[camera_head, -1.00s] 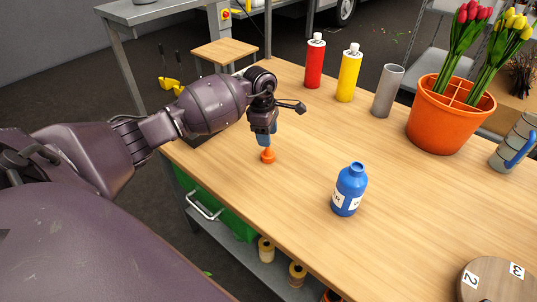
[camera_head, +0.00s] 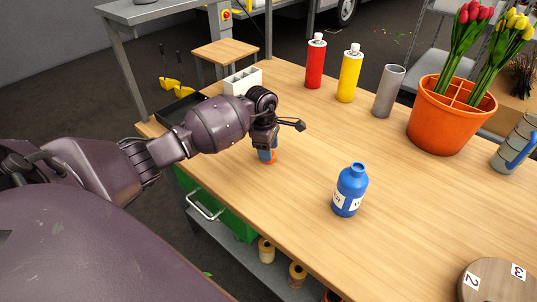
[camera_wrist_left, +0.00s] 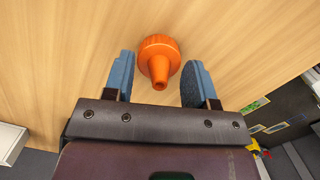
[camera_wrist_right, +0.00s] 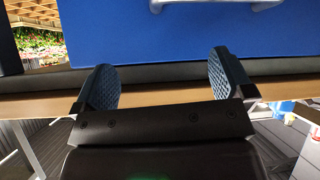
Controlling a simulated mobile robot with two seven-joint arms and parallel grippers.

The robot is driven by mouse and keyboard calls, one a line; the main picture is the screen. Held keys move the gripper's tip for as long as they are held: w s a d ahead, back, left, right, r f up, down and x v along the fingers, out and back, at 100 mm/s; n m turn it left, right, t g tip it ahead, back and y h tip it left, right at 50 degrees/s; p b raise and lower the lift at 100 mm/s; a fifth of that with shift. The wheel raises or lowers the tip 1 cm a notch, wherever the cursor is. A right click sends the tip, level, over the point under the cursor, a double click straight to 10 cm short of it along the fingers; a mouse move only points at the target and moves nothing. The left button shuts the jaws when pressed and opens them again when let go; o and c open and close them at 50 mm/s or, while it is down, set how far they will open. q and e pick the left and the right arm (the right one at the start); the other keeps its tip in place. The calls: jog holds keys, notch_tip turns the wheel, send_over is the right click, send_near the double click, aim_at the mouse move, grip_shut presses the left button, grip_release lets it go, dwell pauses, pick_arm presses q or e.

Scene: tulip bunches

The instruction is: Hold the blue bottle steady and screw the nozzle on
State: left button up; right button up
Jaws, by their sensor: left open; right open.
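The blue bottle (camera_head: 350,190) stands upright on the table, its neck bare, with a white label. The orange nozzle (camera_wrist_left: 159,61) sits on the table between the two open fingers of my left gripper (camera_wrist_left: 160,80) in the left wrist view, with gaps on both sides. In the head view the left gripper (camera_head: 267,154) hangs down over the nozzle (camera_head: 270,159) and hides most of it. My right gripper (camera_wrist_right: 162,82) is open and empty in the right wrist view, away from the bottle; it is not in the head view.
A red bottle (camera_head: 315,62), a yellow bottle (camera_head: 349,75) and a grey cylinder (camera_head: 388,92) stand at the back. An orange tulip pot (camera_head: 446,125) and a grey-blue mug (camera_head: 512,147) are to the right. A round wooden disc (camera_head: 490,285) lies in front. The table around the bottle is clear.

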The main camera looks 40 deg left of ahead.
pick_arm(q)
grip_shut()
dwell(0.3)
notch_tip(320, 180, up, 20)
jog(key=p, duration=0.1)
jog(key=shift+p, duration=0.4)
dwell(0.4)
